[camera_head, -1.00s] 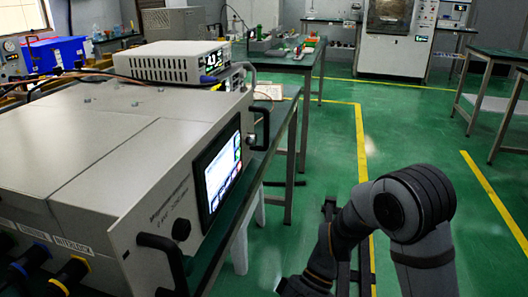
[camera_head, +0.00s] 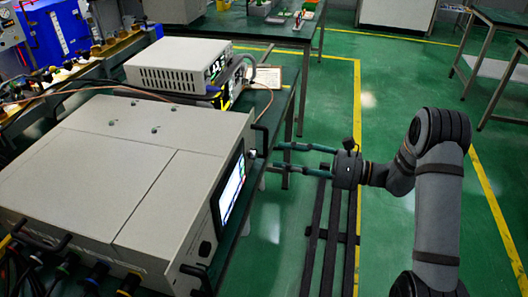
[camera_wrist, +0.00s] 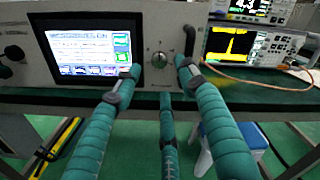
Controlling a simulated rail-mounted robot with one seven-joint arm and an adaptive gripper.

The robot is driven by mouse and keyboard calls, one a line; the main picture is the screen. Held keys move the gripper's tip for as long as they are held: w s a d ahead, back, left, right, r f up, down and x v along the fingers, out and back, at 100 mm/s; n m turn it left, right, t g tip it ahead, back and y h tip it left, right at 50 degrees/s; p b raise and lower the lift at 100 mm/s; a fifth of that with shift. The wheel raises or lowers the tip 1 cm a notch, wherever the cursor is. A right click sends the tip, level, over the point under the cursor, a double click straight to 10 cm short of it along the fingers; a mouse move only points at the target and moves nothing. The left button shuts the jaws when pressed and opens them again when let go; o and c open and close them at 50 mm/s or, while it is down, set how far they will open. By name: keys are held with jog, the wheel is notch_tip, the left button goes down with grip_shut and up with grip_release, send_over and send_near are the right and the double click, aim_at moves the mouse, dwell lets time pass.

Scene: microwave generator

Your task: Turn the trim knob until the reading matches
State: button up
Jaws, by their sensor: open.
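The microwave generator (camera_head: 150,170) is a big beige box with a lit screen (camera_wrist: 88,48) on its front. A small silver knob (camera_wrist: 159,59) sits on the panel between the screen and a dark handle; I take it for the trim knob. My gripper (camera_head: 280,157) is open and empty, its teal fingers pointing at the panel. In the wrist view my gripper (camera_wrist: 157,72) has one fingertip left of the knob and one right, with a third finger below. The fingers appear short of the knob; contact cannot be told. The screen's figures are too small to read.
Instruments with lit displays (camera_wrist: 230,42) stand right of the generator; the upper display's large digits are partly cut off. A cable (camera_wrist: 255,80) runs in front of them. The dark handle (camera_wrist: 189,40) is close to the right finger.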

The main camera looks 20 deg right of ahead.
aim_at(257, 155)
jog(key=x, duration=0.6)
jog(key=shift+a, duration=0.1)
jog(key=shift+c, duration=1.2)
jog(key=c, duration=0.7)
grip_shut()
